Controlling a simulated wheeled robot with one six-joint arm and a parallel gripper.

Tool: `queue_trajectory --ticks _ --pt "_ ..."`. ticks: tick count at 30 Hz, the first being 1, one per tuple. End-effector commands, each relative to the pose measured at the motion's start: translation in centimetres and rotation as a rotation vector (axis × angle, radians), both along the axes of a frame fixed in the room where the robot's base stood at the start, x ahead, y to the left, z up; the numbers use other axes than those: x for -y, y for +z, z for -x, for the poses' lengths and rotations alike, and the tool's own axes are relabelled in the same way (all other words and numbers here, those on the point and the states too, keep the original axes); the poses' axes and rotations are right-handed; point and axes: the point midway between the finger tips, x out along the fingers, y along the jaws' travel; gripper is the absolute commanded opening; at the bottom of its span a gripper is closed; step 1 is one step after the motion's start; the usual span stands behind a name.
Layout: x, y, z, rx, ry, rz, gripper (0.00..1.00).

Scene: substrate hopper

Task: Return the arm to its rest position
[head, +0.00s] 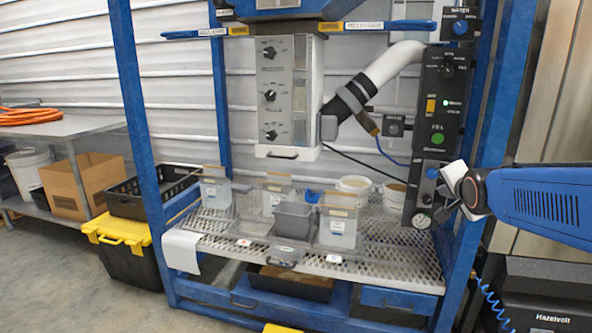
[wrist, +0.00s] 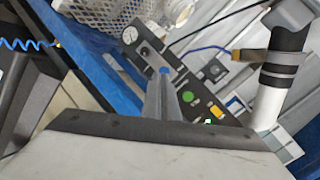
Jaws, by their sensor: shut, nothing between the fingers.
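My arm (head: 540,203) reaches in from the right edge of the head view, in front of the frame's right blue post. My gripper is at its left end, close in the picture to the lower part of the black control panel (head: 435,120). In the wrist view my gripper (wrist: 164,78) shows as narrow grey fingers, shut and empty. The panel (wrist: 200,85), with its green and blue buttons and a gauge, lies beyond the fingers. I cannot tell whether the fingertips touch it.
A perforated shelf (head: 385,260) holds clear bins, a grey tub (head: 293,219) and white buckets (head: 355,188). Floor is open at lower left.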

Motion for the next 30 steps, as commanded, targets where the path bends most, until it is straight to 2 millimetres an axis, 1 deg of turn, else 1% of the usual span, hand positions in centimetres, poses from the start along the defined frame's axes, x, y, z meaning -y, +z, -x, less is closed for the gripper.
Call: queue_trajectory --ticks 1,5,6,8,9,11,12,14,15,18,21,24,30 --pt "-1.2 -1.0 2.1 -0.058 0.038 0.050 0.00" --pt "-3.8 -4.2 7.8 -0.232 0.165 0.196 0.00" --pt "-4.6 -5.2 9.6 -0.284 0.211 0.239 0.00" --pt "-5.7 -6.8 12.4 -0.359 0.285 0.300 0.00" --pt "-6.4 -7.8 14.3 -0.407 0.339 0.340 0.00" --pt "-7.5 -9.3 17.2 -0.477 0.425 0.400 0.00" --pt "-8.1 -10.3 19.1 -0.522 0.484 0.438 0.00" --pt "-9.0 -11.7 21.9 -0.580 0.573 0.488 0.00" --pt "-9.5 -12.6 23.7 -0.618 0.632 0.519 0.00" --pt "-10.5 -14.4 27.3 -0.686 0.761 0.579 0.00" --pt "-11.1 -15.6 29.8 -0.729 0.854 0.619 0.00" --pt "-11.3 -16.2 31.2 -0.751 0.906 0.641 0.00" --pt "-11.4 -16.4 31.5 -0.757 0.922 0.648 0.00"
